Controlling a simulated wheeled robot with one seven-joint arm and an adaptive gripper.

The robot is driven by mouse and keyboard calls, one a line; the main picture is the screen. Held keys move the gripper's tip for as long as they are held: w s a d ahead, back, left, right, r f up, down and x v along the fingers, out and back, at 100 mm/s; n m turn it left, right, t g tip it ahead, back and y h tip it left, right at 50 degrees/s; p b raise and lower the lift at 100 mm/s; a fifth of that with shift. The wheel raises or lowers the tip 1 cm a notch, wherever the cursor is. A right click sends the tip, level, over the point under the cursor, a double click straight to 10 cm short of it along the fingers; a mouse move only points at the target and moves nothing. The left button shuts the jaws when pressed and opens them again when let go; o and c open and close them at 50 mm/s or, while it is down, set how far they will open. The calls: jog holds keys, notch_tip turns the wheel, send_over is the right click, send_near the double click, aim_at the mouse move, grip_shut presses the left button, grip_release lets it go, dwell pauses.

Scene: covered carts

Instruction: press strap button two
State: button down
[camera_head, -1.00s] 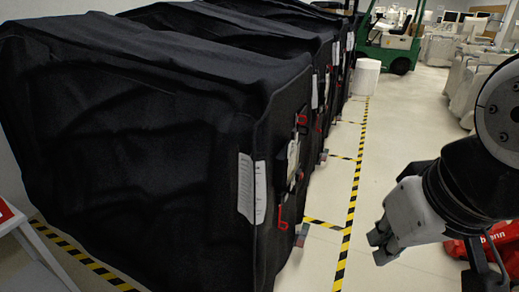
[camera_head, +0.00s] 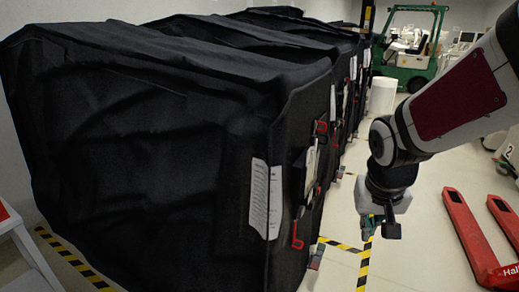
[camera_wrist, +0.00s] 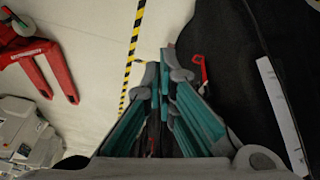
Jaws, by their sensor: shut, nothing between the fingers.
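The near cart (camera_head: 150,150) is under a black cover and fills the left of the head view. On its right end hang a red strap piece (camera_head: 297,230) low down and a red and black strap buckle (camera_head: 321,128) higher up. I cannot tell which of them is strap button two. My gripper (camera_head: 380,230) is shut and empty, pointing down over the aisle to the right of the cart, apart from it. In the wrist view its fingertips (camera_wrist: 163,66) are together, and a red strap piece (camera_wrist: 201,72) shows just right of them against the dark cover.
White label sheets (camera_head: 265,197) hang on the near cart. More covered carts (camera_head: 290,35) stand behind it. Yellow-black tape (camera_head: 365,270) marks the floor. A red pallet truck (camera_head: 470,235) is at the right, a green forklift (camera_head: 412,45) at the back. The aisle floor between is free.

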aim_at(302, 211)
jog(key=w+d+f+m+t+y+b, duration=0.15)
jog(key=w+f+b, duration=0.25)
jog(key=w+f, duration=0.45)
jog(key=w+f+m+y+b, duration=0.25)
jog(key=w+f, duration=0.35)
jog(key=f, duration=0.5)
jog(key=w+d+f+m+t+y+b, duration=0.1)
jog(key=w+d+f+m+t+b, duration=0.1)
jog(key=w, duration=0.3)
jog(key=w+d+f+m+t+y+b, duration=0.1)
jog(key=w+d+f+m+t+b, duration=0.1)
jog(key=w, duration=0.4)
jog(key=shift+d+m+t+y+b, duration=0.3)
jog(key=shift+d+m+t+b, duration=0.3)
jog(key=shift+t+b, duration=0.35)
jog(key=shift+w, duration=0.1)
jog(key=w+a+b, duration=0.4)
jog(key=a+b, duration=0.1)
jog(key=a, duration=0.2)
jog(key=shift+w+a, duration=0.2)
jog(key=shift+a, duration=0.1)
